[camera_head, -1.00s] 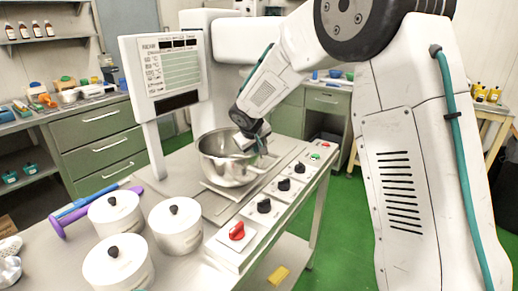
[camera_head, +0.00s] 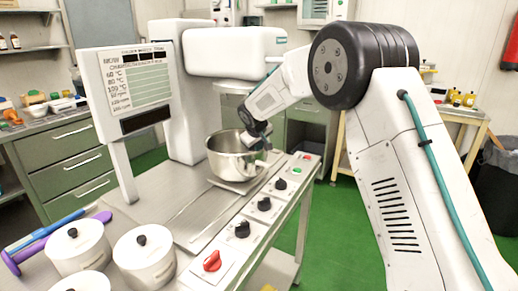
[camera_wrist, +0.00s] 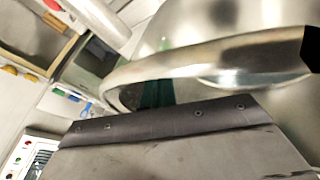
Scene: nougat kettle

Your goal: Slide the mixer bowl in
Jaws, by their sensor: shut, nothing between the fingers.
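The steel mixer bowl (camera_head: 226,160) stands upright on a flat plate (camera_head: 238,187) on the metal counter. The white mixer (camera_head: 235,52) rises behind it, its head above and beyond the bowl. My gripper (camera_head: 264,147) is shut and empty at the bowl's right side, by its rim; I cannot tell for sure whether it touches. In the wrist view, a shiny curved metal band of the bowl (camera_wrist: 190,55) passes close in front of my gripper (camera_wrist: 155,95). The fingertips are mostly hidden there.
A control strip with a red knob (camera_head: 212,261) and several black knobs runs along the counter's right edge. White lidded pots (camera_head: 146,258) and a purple tool (camera_head: 35,250) are at the front left. A display panel (camera_head: 128,88) stands left.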

